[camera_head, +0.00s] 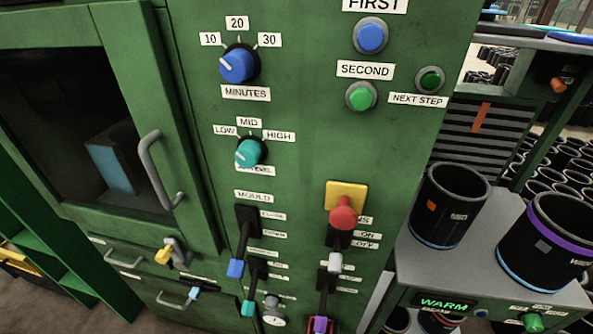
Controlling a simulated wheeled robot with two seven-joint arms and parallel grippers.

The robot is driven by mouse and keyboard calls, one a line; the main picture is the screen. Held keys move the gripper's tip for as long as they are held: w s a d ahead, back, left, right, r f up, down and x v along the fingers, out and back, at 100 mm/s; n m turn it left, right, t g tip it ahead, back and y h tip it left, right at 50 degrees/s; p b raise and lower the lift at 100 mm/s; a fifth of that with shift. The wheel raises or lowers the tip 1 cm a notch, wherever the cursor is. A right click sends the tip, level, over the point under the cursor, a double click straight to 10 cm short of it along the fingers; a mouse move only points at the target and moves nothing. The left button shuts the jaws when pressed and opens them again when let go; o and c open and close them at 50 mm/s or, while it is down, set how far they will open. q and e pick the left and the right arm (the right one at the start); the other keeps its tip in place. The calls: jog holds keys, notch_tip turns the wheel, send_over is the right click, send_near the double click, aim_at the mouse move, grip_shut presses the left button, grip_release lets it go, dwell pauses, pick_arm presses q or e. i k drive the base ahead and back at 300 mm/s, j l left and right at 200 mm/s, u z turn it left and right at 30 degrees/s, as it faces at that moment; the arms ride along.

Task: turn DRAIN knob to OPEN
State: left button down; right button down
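I cannot read the word DRAIN or OPEN on any label, so I cannot tell which control is the DRAIN knob. The green panel (305,105) has a blue MINUTES knob (238,67), its pointer to the upper left, near 10. Below it a teal level knob (250,152) has LOW, MID and HIGH labels. A yellow-ended handle (163,255) and a light blue-ended handle (194,292) stick out at the lower left. Levers with blue (236,268), teal (248,308) and purple (320,324) ends sit low on the panel. Neither gripper is in view.
A red mushroom button (343,217) on a yellow plate juts from the panel. A cabinet door with a grey handle (155,168) is at the left. Black sleeves (449,205) stand on a grey bench (478,262) at the right, above a WARM display (443,303).

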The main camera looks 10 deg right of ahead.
aim_at(272, 303)
jog(key=j+z, duration=0.15)
jog(key=j, duration=0.25)
jog(key=k+j+z, duration=0.2)
jog(key=j, duration=0.2)
jog(key=j+z, duration=0.15)
jog(key=j, duration=0.25)
jog(key=j+z, duration=0.2)
jog(key=j, duration=0.2)
jog(key=k+j+z, duration=0.15)
jog(key=j, duration=0.2)
